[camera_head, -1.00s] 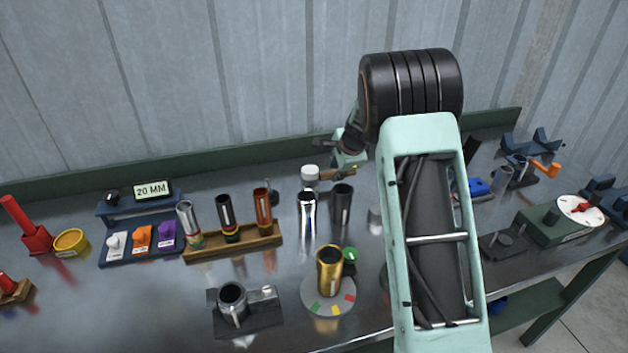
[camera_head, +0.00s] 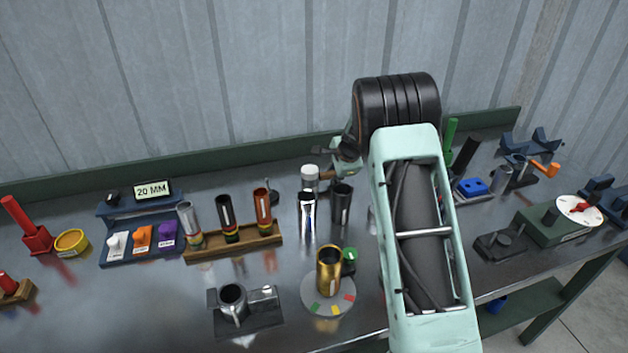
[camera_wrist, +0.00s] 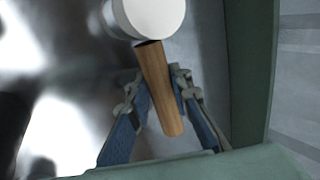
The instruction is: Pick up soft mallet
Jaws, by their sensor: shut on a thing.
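The soft mallet has a white head (camera_wrist: 152,16) and a wooden handle (camera_wrist: 158,88), both in the wrist view. In the head view its pale head (camera_head: 310,172) shows at the back of the bench, behind the chrome tube. My gripper (camera_wrist: 158,80) is shut on the wooden handle, with one blue-grey finger on each side of it. In the head view my arm hides most of the gripper, and the handle is mostly out of sight.
A chrome tube (camera_head: 307,212) and a dark tube (camera_head: 342,205) stand just in front of the mallet. A wooden rack (camera_head: 235,243) with several tubes is to the left. A gold tube (camera_head: 329,268) stands on a round plate in front. The wall (camera_head: 250,80) rises behind the bench.

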